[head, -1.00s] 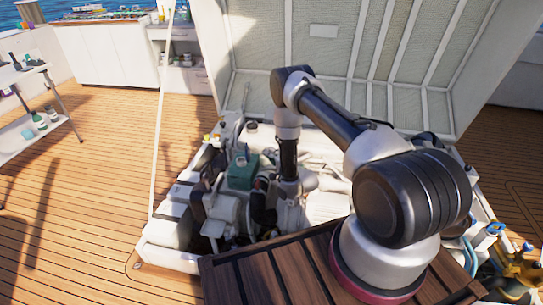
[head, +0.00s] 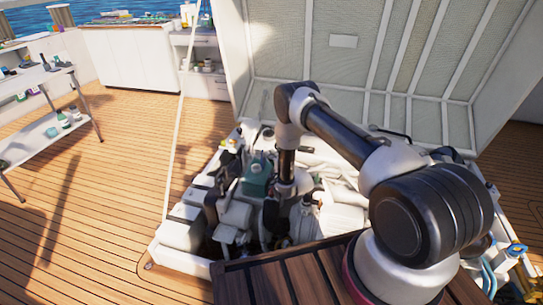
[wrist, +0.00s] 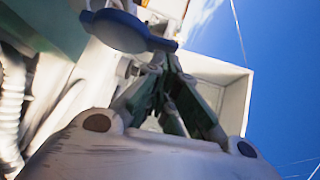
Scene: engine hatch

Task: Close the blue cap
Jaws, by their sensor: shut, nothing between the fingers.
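The blue cap (wrist: 122,31) is at the top of the wrist view, a round disc with a tab reaching right. My gripper (wrist: 171,68) is shut and empty. Its fingertips are just below the cap's tab in the picture; I cannot tell whether they touch it. In the head view my arm reaches down into the open engine hatch. There, my gripper's fingers and the blue cap cannot be made out among the engine parts. The opening under the cap is not clearly visible.
The engine (head: 233,213) with hoses and a green part (head: 257,176) crowds the hatch. The raised hatch lid (head: 345,75) stands behind my arm. A ribbed hose (wrist: 11,105) is at left in the wrist view.

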